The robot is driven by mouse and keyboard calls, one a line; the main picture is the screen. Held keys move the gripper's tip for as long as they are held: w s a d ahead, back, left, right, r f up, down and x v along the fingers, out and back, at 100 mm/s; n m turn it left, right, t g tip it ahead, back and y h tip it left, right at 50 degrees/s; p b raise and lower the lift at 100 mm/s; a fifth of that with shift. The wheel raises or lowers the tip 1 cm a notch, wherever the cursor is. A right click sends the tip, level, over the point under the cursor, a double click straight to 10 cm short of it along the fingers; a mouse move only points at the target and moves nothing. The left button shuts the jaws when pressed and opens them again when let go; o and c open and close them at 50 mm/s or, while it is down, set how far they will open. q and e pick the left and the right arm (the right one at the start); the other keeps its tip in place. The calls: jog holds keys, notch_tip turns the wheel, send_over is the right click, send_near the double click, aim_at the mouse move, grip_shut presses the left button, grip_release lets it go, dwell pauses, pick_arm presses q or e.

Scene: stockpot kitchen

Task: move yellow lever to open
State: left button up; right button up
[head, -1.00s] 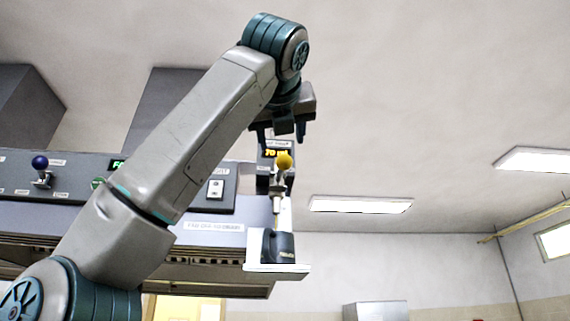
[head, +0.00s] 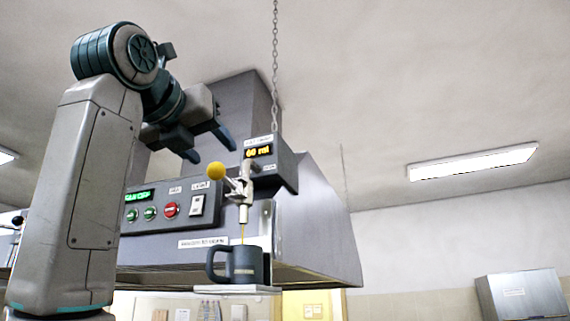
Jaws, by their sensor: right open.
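The yellow lever (head: 216,171) is a ball-ended handle on a metal tap (head: 243,190), and it points to the left of the tap. A thin yellow stream (head: 243,234) runs from the spout into a dark mug (head: 245,266) on a small white shelf (head: 236,289). The display (head: 258,151) above the tap appears to read 60 ml. My right gripper (head: 211,152) is open and empty, its two fingertips apart just above the yellow ball; whether they touch it is unclear. My left gripper is not in view.
A grey hood (head: 320,215) carries a panel with green and red buttons (head: 170,210) and a switch left of the tap. A chain (head: 275,60) hangs above the display. A grey cabinet (head: 520,295) is at lower right; open room lies right of the hood.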

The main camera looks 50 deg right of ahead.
aim_at(225, 176)
jog(key=p+x, duration=0.1)
jog(key=x, duration=0.2)
jog(key=w+p+x, duration=0.1)
jog(key=p+x, duration=0.1)
jog(key=x, duration=0.1)
jog(key=a+p+x, duration=0.1)
jog(key=x, duration=0.2)
jog(key=shift+w+d+f+p, duration=0.15)
jog(key=shift+w+d+p, duration=0.2)
jog(key=shift+w, duration=0.2)
jog(key=shift+w+d+f, duration=0.1)
jog(key=shift+w+d, duration=0.1)
jog(key=shift+d, duration=0.05)
jog(key=shift+w, duration=0.2)
jog(key=shift+w+a, duration=0.1)
jog(key=shift+a, duration=0.2)
jog(key=c, duration=0.4)
grip_shut()
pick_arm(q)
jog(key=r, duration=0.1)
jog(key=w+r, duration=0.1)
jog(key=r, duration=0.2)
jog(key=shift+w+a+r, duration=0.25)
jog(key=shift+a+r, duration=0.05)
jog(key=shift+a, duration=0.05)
